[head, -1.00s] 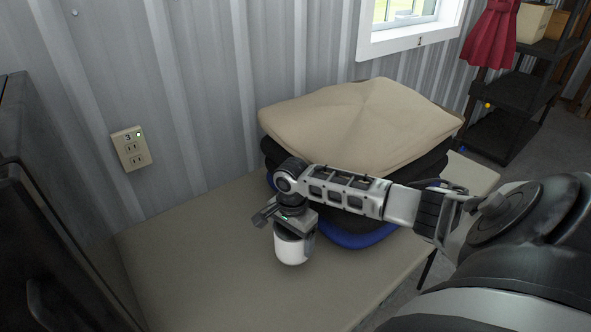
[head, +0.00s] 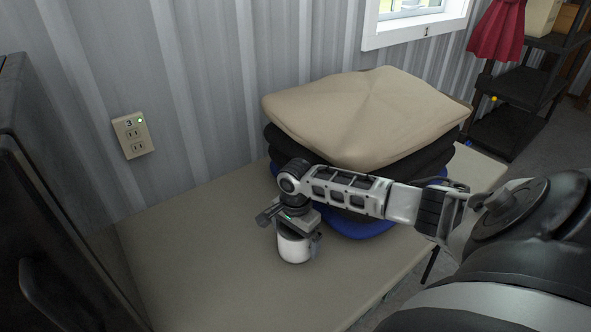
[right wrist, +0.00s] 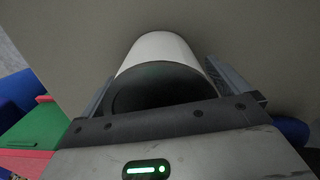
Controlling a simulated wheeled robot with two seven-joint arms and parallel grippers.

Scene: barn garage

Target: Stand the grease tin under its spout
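The white cylinder that I take for the grease tin (head: 294,247) is upright at the middle of the tan table, below my right gripper (head: 288,217). In the right wrist view the tin (right wrist: 160,48) is between the two fingers of the gripper (right wrist: 168,88), one along each side, and they appear closed on it. Its end facing the camera looks dark. I cannot tell whether its base touches the table. No spout can be made out. My left gripper is not in view.
The tan table (head: 200,270) is clear left of the tin. A stack of folded cloth (head: 365,110), tan on top with black and blue below, stands close behind and right. A dark cabinet (head: 50,210) stands at left, a wall outlet (head: 133,134) behind, and a black shelf (head: 520,90) far right.

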